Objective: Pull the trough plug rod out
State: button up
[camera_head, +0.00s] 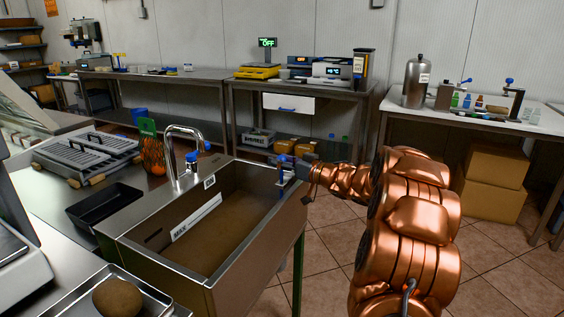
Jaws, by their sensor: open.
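The trough (247,277) is a metal basin with a tall curved tap, partly filled with brown, murky liquid (222,232). A thin upright rod with a blue top (281,165) stands at the trough's right rim; I take it for the plug rod. Its lower part is hard to make out. My gripper (296,170) is at the end of my copper-coloured arm, just right of the rod at that rim. It is open. It is small and dark here, and I cannot tell whether its fingers are around the rod or beside it.
A black tray (104,205) and a net bag of oranges (151,153) stand left of the tap (183,139). A metal tray with a round brown item (118,299) is at the front left. Benches with scales line the wall. Tiled floor is clear right of the trough.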

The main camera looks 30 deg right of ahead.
jog(key=shift+c, duration=0.2)
grip_shut()
dwell(0.5)
